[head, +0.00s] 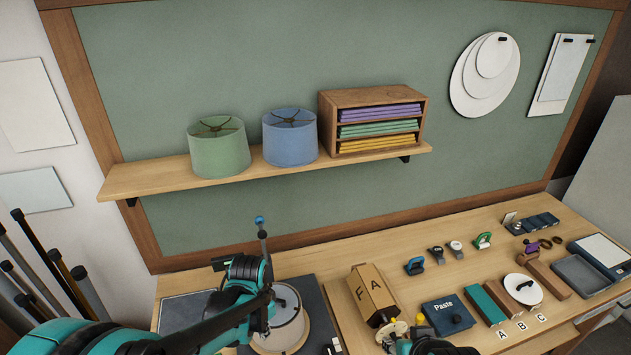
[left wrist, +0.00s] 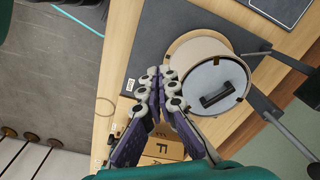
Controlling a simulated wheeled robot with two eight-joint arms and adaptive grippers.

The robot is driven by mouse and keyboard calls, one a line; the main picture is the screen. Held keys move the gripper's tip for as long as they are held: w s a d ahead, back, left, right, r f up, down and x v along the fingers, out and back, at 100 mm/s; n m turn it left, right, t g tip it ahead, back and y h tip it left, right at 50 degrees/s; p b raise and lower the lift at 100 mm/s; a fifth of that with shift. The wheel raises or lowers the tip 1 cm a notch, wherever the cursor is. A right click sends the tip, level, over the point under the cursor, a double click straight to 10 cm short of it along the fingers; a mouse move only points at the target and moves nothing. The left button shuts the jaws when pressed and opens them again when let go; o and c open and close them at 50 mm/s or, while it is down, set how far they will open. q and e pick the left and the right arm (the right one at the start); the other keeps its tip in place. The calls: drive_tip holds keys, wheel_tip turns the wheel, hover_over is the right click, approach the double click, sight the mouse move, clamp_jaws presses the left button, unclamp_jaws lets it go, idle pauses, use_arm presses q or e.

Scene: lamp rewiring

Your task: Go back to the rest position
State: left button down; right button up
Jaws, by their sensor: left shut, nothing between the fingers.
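My left gripper (left wrist: 158,80) is shut and empty in the left wrist view. Its dark jointed fingers show beside a round tan base that carries a pale drum (left wrist: 222,88) with a grey top and a dark handle; I cannot tell their distance. In the head view my left arm crosses the lower left, and the drum (head: 291,322) shows partly behind it. The left fingertips cannot be made out there. My right gripper cannot be made out in either view.
A box marked F and A (head: 372,290) stands right of the drum. Small tools, a Paste box (head: 449,314) and blocks near A, B, C labels fill the right side. The shelf (head: 150,181) holds a green shade (head: 218,150), a blue shade (head: 290,139) and a wooden rack (head: 372,95).

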use_arm(q)
drive_tip(key=s+a+f+n+t+b, duration=0.2)
drive_tip(key=f+b, duration=0.5)
drive_tip(key=b, duration=0.6)
drive_tip(key=s+a+f+n+t+b, duration=0.2)
drive_tip(key=s+f+n+t+b, duration=0.2)
drive_tip(key=b, duration=0.9)
drive_tip(key=s+f+n, duration=0.2)
drive_tip(key=s+f, duration=0.1)
drive_tip(key=shift+s+a+t, duration=0.15)
drive_tip(key=shift+a+t, duration=0.05)
drive_tip(key=shift+t, duration=0.2)
use_arm(e)
wheel_tip(320, 180, down, 27)
drive_tip(key=shift+w, duration=0.35)
use_arm(q)
drive_tip(key=shift+f, duration=0.1)
use_arm(e)
drive_tip(key=shift+f, duration=0.1)
